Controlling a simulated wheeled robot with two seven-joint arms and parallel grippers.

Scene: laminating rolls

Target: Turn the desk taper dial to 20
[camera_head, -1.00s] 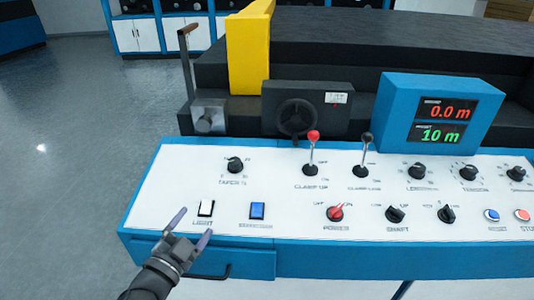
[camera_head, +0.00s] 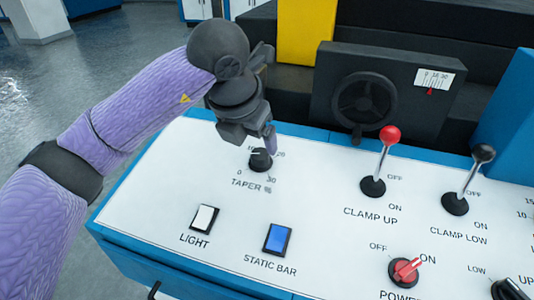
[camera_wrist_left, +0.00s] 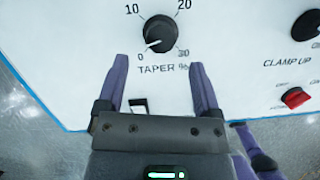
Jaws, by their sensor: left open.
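The taper dial (camera_head: 260,160) is a black round knob on the white panel, marked 0 to 30. In the left wrist view the dial (camera_wrist_left: 160,33) has its white pointer line toward the lower left, near the 0. My left gripper (camera_head: 268,140) is above and just behind the dial in the head view, and partly hides its scale. In the wrist view the left gripper (camera_wrist_left: 160,62) is open and empty, its two fingers apart on either side of the dial's line. Whether they touch the knob cannot be told. My right gripper is not in view.
A white light switch (camera_head: 204,218) and a blue static bar switch (camera_head: 277,239) lie in front of the dial. The red-topped clamp up lever (camera_head: 388,135) and black clamp low lever (camera_head: 483,155) stand to the right. A black handwheel (camera_head: 366,100) is behind.

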